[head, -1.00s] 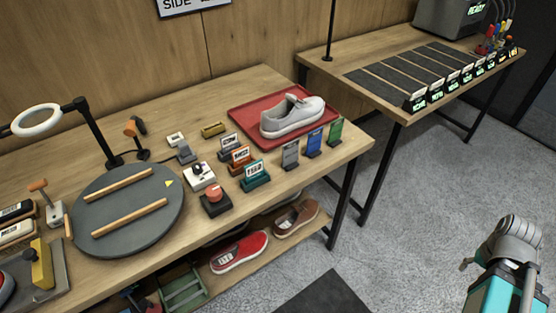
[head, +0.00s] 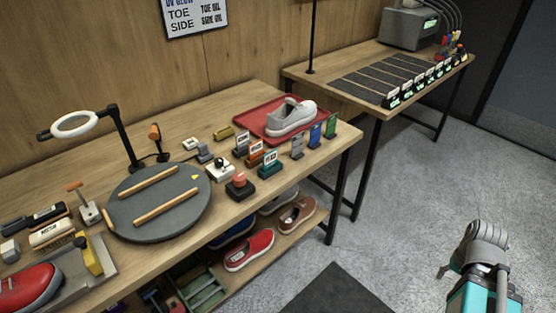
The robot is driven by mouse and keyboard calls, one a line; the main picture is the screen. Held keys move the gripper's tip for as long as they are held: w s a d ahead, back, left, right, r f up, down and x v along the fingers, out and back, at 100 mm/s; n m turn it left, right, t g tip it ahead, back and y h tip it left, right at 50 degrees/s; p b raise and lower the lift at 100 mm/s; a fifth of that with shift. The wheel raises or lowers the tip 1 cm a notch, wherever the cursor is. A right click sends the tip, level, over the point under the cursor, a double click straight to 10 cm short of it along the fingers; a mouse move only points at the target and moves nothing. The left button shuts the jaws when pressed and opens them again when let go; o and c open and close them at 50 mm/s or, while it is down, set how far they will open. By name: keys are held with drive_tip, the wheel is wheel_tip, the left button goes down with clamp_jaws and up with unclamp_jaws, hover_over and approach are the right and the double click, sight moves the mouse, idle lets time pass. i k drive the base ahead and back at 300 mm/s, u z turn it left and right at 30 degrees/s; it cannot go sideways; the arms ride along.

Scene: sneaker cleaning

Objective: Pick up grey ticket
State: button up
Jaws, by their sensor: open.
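The grey ticket (head: 297,147) stands upright in a small dark holder near the right front edge of the wooden bench, in the head view. A blue ticket (head: 314,136) and a green ticket (head: 330,126) stand beside it in a row, to its right. My gripper (head: 446,268) is at the lower right, over the grey floor, well apart from the bench and the ticket. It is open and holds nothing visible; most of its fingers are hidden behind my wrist.
A red tray (head: 246,122) with a grey sneaker (head: 291,118) lies behind the tickets. Labelled blocks (head: 268,164) and a red-button box (head: 239,186) stand to their left. A turntable (head: 160,222) is further left. A second table (head: 372,58) stands behind. Floor between gripper and bench is clear.

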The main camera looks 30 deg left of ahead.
sight(298, 140)
drive_tip(key=k, duration=1.35)
drive_tip(key=u, duration=1.3)
drive_tip(key=i, duration=1.05)
drive_tip(key=z, duration=0.05)
